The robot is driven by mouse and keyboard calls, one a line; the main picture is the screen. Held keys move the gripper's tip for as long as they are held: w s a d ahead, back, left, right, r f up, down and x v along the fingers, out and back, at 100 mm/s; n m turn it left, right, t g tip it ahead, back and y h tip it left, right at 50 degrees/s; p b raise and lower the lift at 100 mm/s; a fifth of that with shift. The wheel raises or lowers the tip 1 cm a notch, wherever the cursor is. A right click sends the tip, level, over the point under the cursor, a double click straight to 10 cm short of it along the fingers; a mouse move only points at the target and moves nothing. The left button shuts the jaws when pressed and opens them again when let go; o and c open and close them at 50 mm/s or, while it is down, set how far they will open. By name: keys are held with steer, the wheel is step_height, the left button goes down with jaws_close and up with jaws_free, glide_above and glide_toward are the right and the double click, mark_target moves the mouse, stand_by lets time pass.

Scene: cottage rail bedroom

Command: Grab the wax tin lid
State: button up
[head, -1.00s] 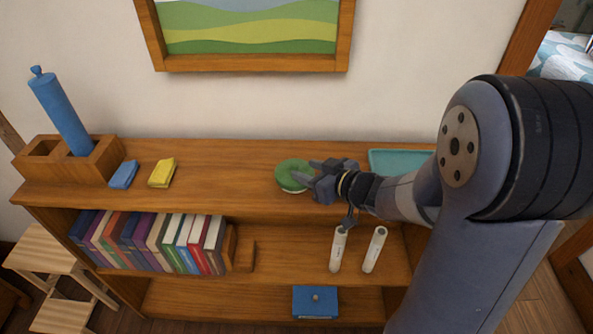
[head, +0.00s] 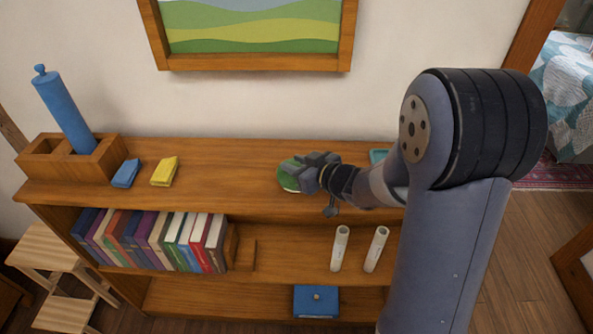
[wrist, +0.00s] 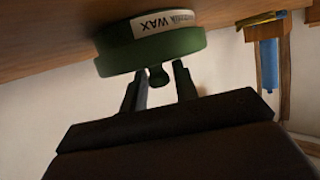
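The green wax tin (head: 288,174) stands on the top shelf, partly hidden by my gripper in the head view. In the wrist view, which is upside down, its white "WAX" label (wrist: 167,22) and its green lid (wrist: 150,52) show. A small round knob (wrist: 158,77) sticks out from the lid. My gripper (wrist: 158,82) is open, with one finger on each side of the knob and a gap visible on both sides. In the head view my gripper (head: 312,168) is over the tin's right part.
A teal tray (head: 378,155) is partly hidden behind my arm. A blue box (head: 124,173) and a yellow box (head: 164,171) lie to the left, beside a wooden holder (head: 100,158) with a blue cylinder (head: 62,108). Bare shelf separates them from the tin. White tubes (head: 340,248) stand below.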

jaws_close()
